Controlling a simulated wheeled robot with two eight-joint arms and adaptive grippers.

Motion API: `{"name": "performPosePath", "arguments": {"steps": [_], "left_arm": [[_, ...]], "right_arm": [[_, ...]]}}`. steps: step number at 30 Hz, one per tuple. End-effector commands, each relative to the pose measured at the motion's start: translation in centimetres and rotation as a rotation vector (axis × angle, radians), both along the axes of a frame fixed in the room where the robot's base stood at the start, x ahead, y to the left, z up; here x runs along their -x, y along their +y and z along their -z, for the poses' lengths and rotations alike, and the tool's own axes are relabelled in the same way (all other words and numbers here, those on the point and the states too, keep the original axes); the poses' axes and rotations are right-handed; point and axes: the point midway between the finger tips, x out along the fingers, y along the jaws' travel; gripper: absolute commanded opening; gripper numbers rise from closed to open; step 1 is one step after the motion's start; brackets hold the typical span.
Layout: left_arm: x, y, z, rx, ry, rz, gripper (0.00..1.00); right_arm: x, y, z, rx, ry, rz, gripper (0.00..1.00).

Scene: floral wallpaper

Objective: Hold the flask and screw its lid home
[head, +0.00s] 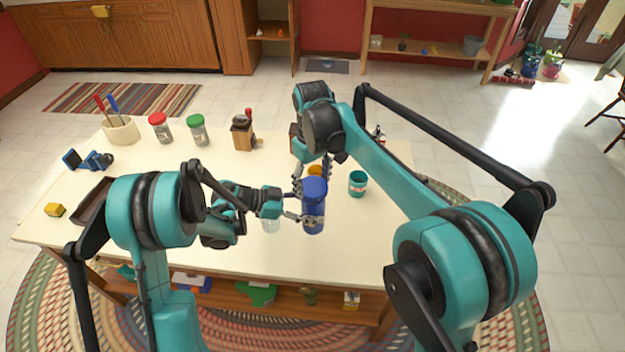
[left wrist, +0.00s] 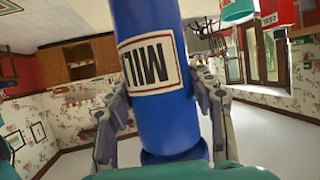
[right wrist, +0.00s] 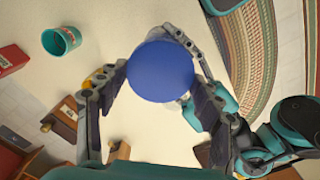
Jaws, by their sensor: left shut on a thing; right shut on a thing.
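My left gripper (head: 306,219) is shut around the flask's body, one finger on each side. The blue lid (head: 315,187) is at the flask's top, and it shows as a round disc from above in the right wrist view (right wrist: 160,70). My right gripper (right wrist: 158,88) is shut on the lid from above, fingers on opposite sides. I cannot tell whether there is a gap between lid and flask.
A teal cup (head: 358,185) stands just right of the flask. A wooden grinder (head: 243,134), a green-lidded jar (head: 198,131), a red-lidded jar (head: 161,129) and a utensil crock (head: 120,130) stand along the back. A dark tray (head: 92,203) lies at the left. The table's middle left is clear.

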Motion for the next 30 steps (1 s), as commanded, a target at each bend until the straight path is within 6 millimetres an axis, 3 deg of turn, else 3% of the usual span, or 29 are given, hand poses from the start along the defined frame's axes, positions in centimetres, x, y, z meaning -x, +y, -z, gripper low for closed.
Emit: {"name": "performPosePath", "arguments": {"steps": [30], "left_arm": [[0.0,0.0,-0.1,0.001,0.0,0.0,0.0]], "right_arm": [[0.0,0.0,1.1,0.0,0.0,0.024,0.51]]}}
